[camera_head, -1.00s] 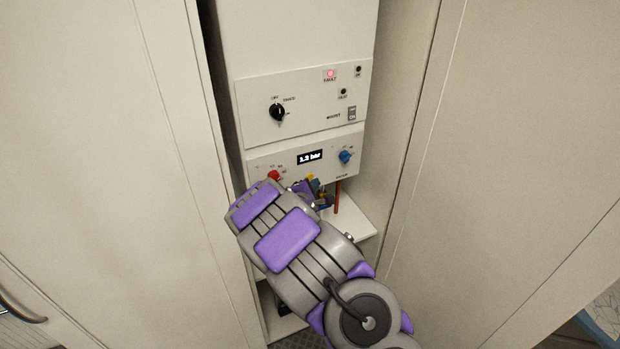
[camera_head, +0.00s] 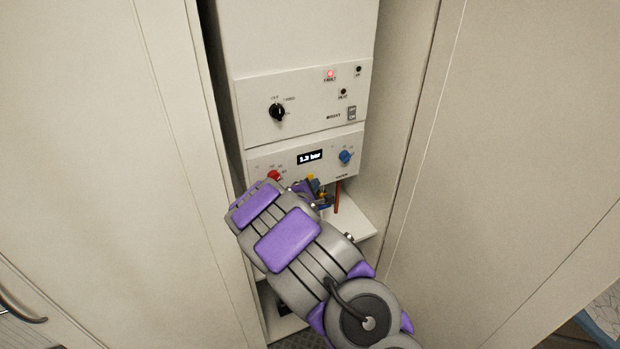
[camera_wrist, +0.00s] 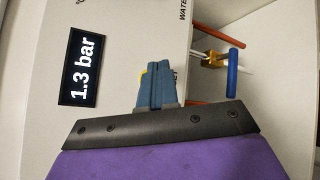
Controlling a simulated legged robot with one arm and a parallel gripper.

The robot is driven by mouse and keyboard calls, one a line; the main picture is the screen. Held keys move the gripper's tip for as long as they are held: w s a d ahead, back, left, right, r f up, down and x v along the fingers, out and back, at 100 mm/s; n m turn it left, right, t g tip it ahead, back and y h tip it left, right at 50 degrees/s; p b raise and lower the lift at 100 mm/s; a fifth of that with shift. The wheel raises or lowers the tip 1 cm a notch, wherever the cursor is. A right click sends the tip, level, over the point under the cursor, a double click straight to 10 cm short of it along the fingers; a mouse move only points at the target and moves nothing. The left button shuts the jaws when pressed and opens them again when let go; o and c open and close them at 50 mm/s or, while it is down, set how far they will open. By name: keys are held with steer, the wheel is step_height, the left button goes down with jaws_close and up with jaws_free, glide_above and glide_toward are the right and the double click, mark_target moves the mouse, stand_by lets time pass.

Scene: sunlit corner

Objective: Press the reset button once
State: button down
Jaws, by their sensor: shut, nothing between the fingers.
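A small yellow part (camera_head: 310,178), which looks like the reset button, sits low on the white boiler panel (camera_head: 259,154) below the 1.3 bar display (camera_head: 310,157). No reset label is readable. My gripper (camera_head: 316,187) is in front of the panel's lower edge beside the yellow part. In the wrist view my gripper's blue-grey fingers (camera_wrist: 155,78) are shut and empty. A sliver of the yellow part (camera_wrist: 145,73) shows beside their tips, and the rest is hidden. I cannot tell whether the tips touch it. The red fault light (camera_head: 330,73) is lit.
A red knob (camera_head: 274,175) and a blue knob (camera_head: 345,157) flank the display. A black knob (camera_head: 277,112) and a rocker switch (camera_head: 352,113) are above. Orange pipes and a blue valve handle (camera_wrist: 233,75) are below the panel. Cabinet walls stand close on both sides.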

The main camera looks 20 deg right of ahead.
steer(key=shift+w+r+p, duration=0.15)
steer(key=shift+w+p, duration=0.05)
steer(key=shift+p, duration=0.5)
steer(key=shift+w+p, duration=0.5)
steer(key=shift+p, duration=0.65)
stand_by(0.7)
steer(key=shift+s, duration=0.1)
steer(key=shift+s+p, duration=0.3)
steer(key=shift+s, duration=0.4)
steer(key=s, duration=0.5)
steer(key=shift+d, duration=0.1)
stand_by(0.4)
stand_by(0.7)
